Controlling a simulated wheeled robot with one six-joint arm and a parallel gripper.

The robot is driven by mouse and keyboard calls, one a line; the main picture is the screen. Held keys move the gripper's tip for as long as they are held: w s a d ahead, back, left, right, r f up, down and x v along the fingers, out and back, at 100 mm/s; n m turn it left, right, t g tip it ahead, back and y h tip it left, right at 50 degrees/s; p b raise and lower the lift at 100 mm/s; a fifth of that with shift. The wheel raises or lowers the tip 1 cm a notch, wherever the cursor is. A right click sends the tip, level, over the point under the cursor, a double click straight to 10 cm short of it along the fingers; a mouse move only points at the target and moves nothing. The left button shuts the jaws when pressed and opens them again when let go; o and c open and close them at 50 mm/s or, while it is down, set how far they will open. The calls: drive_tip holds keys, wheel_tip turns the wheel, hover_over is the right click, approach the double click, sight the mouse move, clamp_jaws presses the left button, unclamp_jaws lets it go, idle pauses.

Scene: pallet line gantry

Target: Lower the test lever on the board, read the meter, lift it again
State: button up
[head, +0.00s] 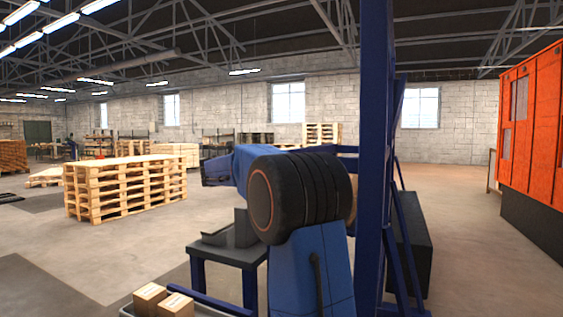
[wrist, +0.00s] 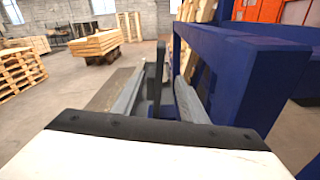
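In the wrist view my gripper (wrist: 162,100) shows as two grey fingers that stand apart, one on each side of a narrow gap. A dark upright bar (wrist: 158,62) with a rounded top shows in or just beyond that gap. It may be the test lever, but I cannot tell, nor whether a finger touches it. I cannot make out the board or a meter face in either view. In the head view my own arm covers the middle, and my gripper is hidden behind it.
A thick blue gantry frame (wrist: 245,75) stands close on the right in the wrist view; its post (head: 374,150) is right of my arm in the head view. A low table (head: 228,252) holds a grey box. Stacked pallets (head: 125,188) stand left. An orange cabinet (head: 535,140) is far right.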

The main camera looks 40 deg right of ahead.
drive_tip(key=shift+n+h, duration=0.3)
drive_tip(key=x, duration=1.3)
drive_tip(key=r+x, duration=0.1)
drive_tip(key=x, duration=0.6)
drive_tip(key=shift+d+r, duration=0.1)
drive_tip(key=shift+c, duration=0.6)
clamp_jaws()
